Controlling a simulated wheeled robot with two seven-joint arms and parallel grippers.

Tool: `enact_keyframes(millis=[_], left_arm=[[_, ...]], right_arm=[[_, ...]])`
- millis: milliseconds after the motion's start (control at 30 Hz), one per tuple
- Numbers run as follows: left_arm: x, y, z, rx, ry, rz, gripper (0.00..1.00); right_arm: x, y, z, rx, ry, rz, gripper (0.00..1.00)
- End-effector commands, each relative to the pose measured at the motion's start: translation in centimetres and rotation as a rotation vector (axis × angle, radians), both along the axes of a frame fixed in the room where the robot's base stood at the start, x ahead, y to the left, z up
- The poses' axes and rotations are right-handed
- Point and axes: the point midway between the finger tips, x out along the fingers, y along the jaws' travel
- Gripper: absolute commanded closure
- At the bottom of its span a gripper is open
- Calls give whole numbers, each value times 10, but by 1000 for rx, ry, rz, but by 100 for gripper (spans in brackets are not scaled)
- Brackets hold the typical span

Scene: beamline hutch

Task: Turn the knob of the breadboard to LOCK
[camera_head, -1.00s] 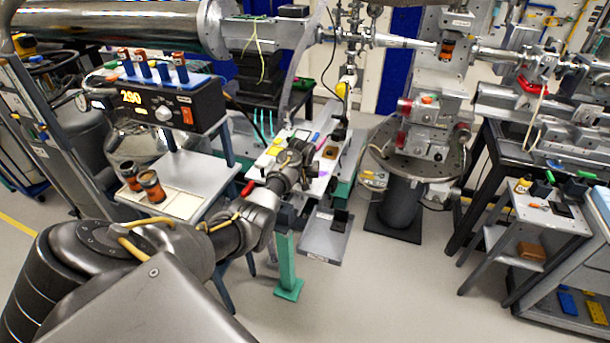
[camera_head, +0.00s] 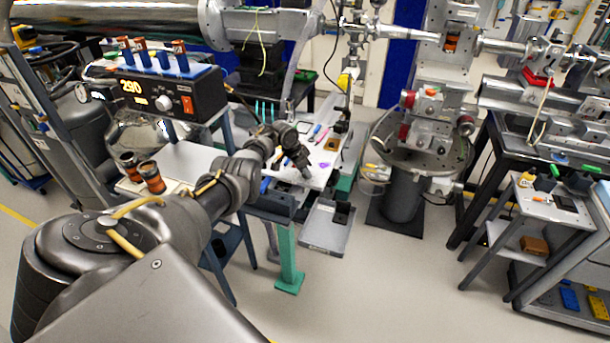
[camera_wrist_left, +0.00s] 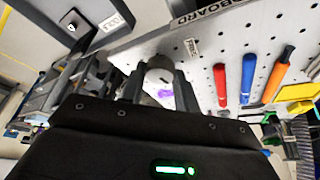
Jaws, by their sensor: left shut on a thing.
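The breadboard is a white perforated plate (camera_head: 318,178), also seen in the wrist view (camera_wrist_left: 232,62) with the printed letters "BOARD". A round grey knob (camera_wrist_left: 158,67) stands at its edge in the wrist view. My left gripper (camera_head: 305,172) is over the near part of the plate. In the wrist view its two fingers (camera_wrist_left: 158,88) are on either side of the knob, shut on it. A small label (camera_wrist_left: 191,48) lies beside the knob, too small to read surely. The gripper hides the knob in the head view. My right gripper is out of view.
Red (camera_wrist_left: 220,85), blue (camera_wrist_left: 247,78) and orange (camera_wrist_left: 278,73) tools lie on the plate. A grey tray (camera_head: 326,229) juts out in front.

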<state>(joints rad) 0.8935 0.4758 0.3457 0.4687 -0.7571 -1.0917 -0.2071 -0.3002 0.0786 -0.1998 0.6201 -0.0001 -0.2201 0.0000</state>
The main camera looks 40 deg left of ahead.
Motion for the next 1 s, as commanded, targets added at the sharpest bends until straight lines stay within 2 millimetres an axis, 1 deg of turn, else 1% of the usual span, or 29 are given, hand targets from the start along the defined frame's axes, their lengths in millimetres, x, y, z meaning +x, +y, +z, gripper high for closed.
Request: enact_keyframes(millis=[33,100,300,400,600,1000], left_arm=[[1,1,-5,0,-1,-31,92],[1,1,-5,0,-1,-78,92],[1,1,-4,1,-1,-183,92],[1,2,-3,1,0,-215,92],[1,2,-1,1,1,-251,92],[1,2,0,1,2,-260,92]], right_arm=[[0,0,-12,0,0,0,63],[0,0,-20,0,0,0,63],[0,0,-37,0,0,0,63],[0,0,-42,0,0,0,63],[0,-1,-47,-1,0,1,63],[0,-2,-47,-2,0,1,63]])
